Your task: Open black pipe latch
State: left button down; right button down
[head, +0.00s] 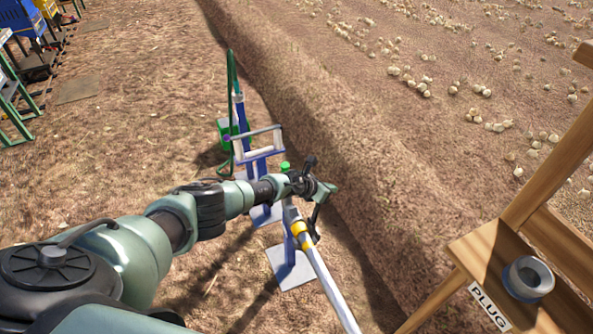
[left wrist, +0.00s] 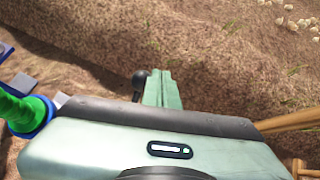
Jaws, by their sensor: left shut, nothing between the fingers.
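My left gripper (head: 332,188) is at the pipe joint in the middle of the head view. Its pale green fingers (left wrist: 162,88) are shut with nothing between them. A black lever with a rounded end (left wrist: 139,79), which looks like the pipe latch, stands just left of the fingers in the left wrist view. I cannot tell whether it touches them. In the head view, black parts show above and below my gripper, and a dark piece (head: 315,216) hangs over the pipe; I cannot tell which is the latch. My wrist hides much of the joint. My right gripper is out of view.
A grey pipe (head: 329,288) with a yellow band runs toward the bottom. Blue stands (head: 292,262) support the pipework. A green hose (head: 231,75) rises behind. A wooden stand (head: 480,250) with a grey ring plug (head: 528,278) is at right. A soil bank lies beyond.

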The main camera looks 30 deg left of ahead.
pick_arm(q)
jog(key=s+r+p, duration=0.4)
jog(key=s+p, duration=0.1)
jog(key=shift+s+a+r, duration=0.2)
jog(key=shift+a, duration=0.2)
